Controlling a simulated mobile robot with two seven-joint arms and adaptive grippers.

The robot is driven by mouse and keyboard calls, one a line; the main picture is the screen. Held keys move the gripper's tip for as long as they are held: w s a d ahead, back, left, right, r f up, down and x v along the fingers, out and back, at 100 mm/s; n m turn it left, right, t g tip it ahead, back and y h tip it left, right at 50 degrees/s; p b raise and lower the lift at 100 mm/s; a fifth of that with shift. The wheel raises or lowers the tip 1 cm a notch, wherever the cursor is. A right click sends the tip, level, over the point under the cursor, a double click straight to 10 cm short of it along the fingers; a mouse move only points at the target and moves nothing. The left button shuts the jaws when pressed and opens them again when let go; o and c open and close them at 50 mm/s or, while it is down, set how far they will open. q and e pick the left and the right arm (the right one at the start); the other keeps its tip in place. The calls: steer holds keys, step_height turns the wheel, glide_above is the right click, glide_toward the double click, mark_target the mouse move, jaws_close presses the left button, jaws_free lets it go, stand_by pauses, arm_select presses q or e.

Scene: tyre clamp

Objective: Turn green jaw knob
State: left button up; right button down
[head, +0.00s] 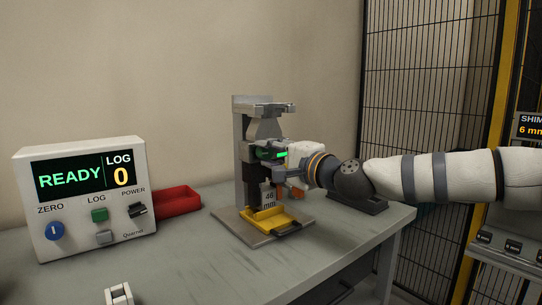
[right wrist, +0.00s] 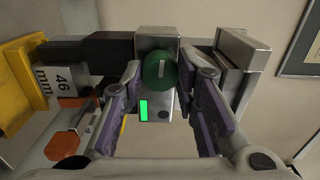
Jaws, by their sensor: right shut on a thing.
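The green jaw knob (right wrist: 160,71) is a round disc with a pale slot mark, on the grey clamp block. The clamp fixture (head: 240,135) stands upright on its base plate in the head view. My right gripper (right wrist: 159,75) has one finger on each side of the knob and is shut on it. In the head view my right gripper (head: 283,172) reaches the fixture from the right and mostly hides the knob. A green indicator (right wrist: 144,110) is lit beside the knob.
A yellow tray (head: 262,222) and a block marked 46 mm (head: 269,199) are at the fixture's foot. Black mesh fencing (head: 415,90) is behind my arm. The front table is largely clear.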

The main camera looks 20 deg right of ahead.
steer(key=shift+a+f, duration=0.15)
steer(key=c, duration=1.2)
jaws_free()
